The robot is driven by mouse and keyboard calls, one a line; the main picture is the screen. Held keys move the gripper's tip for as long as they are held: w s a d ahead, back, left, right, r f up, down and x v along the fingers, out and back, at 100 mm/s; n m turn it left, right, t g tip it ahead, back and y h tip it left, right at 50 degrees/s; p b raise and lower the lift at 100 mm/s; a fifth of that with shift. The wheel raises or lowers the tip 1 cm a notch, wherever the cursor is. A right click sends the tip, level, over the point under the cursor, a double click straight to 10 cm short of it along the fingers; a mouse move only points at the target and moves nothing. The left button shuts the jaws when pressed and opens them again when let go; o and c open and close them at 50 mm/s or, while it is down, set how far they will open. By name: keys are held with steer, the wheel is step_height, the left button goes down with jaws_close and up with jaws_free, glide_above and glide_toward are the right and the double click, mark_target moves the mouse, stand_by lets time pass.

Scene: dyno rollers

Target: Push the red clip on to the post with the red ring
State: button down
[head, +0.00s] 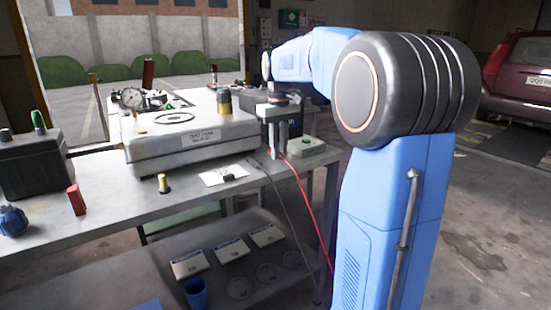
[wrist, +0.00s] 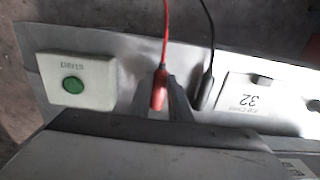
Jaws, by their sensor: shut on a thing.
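My gripper (head: 273,152) is at the right end of the bench, low over the bench top with its fingers pointing down. In the wrist view my gripper (wrist: 160,104) is shut on the red clip (wrist: 158,90), which sits between the fingertips. A red cable runs from the clip and hangs past the bench edge. A black clip (wrist: 207,92) with a black cable lies just to the right, apart from the gripper. I cannot make out a post with a red ring for certain in either view.
A green-button START box (head: 307,149) stands right of my gripper; it also shows in the wrist view (wrist: 75,110). A large pale machine (head: 150,140) fills the bench behind.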

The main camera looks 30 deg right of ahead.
steer(key=shift+r, duration=2.95)
